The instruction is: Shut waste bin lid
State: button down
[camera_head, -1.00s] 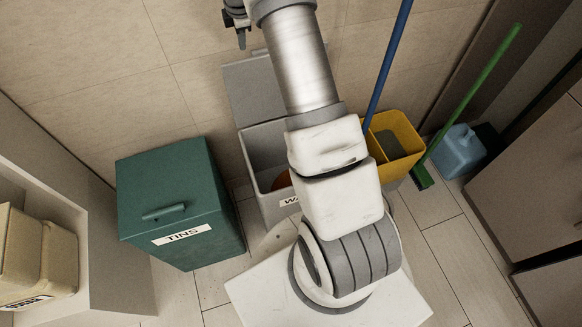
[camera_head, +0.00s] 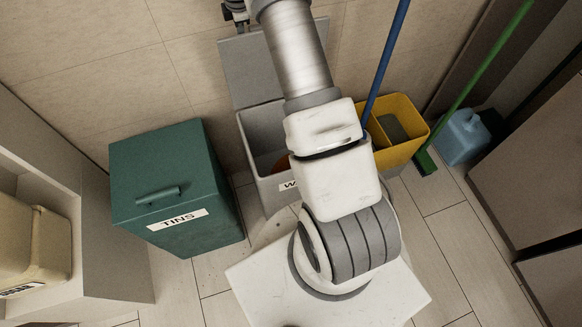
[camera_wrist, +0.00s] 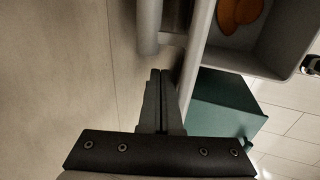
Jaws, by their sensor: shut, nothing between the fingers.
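The grey waste bin (camera_head: 260,135) stands against the wall, partly hidden by my arm; its label shows only in part. Its lid (camera_head: 250,72) is open, raised upright at the back near the wall. My gripper (camera_head: 240,22) is above the lid's top left corner in the head view. In the wrist view, my gripper (camera_wrist: 160,73) has its fingers together and empty, on the wall side of the lid (camera_wrist: 196,50), which appears nearly edge-on. A grey bar (camera_wrist: 149,25) on the lid's back lies just beyond the fingertips. I cannot tell whether they touch the lid.
A closed green TINS bin (camera_head: 165,180) stands left of the waste bin. A yellow bucket (camera_head: 405,150) with a blue pole (camera_head: 385,60), a green broom (camera_head: 480,75) and a blue jug (camera_head: 463,137) stand right. Orange contents (camera_wrist: 238,12) lie inside the waste bin.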

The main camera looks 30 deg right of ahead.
jog(key=shift+s, duration=0.15)
jog(key=shift+s+a+f+b, duration=0.15)
jog(key=shift+s+b, duration=0.15)
jog(key=shift+s, duration=0.45)
jog(key=shift+s+a+f+b, duration=0.1)
jog(key=shift+s+a+b, duration=0.2)
jog(key=shift+s, duration=0.5)
jog(key=shift+s+a+f+b, duration=0.1)
jog(key=shift+s+b, duration=0.25)
jog(key=shift+s, duration=0.4)
jog(key=shift+s+a+f+b, duration=0.2)
jog(key=shift+s+b, duration=0.15)
jog(key=shift+s, duration=0.4)
jog(key=shift+s+a+f+b, duration=0.15)
jog(key=shift+s+b, duration=0.2)
jog(key=shift+s, duration=0.45)
jog(key=shift+s+a+f+b, duration=0.1)
jog(key=shift+s+f+b, duration=0.2)
jog(key=shift+s, duration=0.45)
jog(key=shift+r, duration=0.1)
jog(key=shift+s+a+f+b, duration=0.15)
jog(key=shift+s+f+b, duration=0.25)
jog(key=shift+s, duration=0.35)
jog(key=shift+s+a+f+b, duration=0.1)
jog(key=shift+s+f+b, duration=0.3)
jog(key=shift+s, duration=0.35)
jog(key=shift+s+a+f+b, duration=0.15)
jog(key=shift+s+f+b, duration=0.1)
jog(key=shift+s+b, duration=0.4)
jog(key=shift+s, duration=0.1)
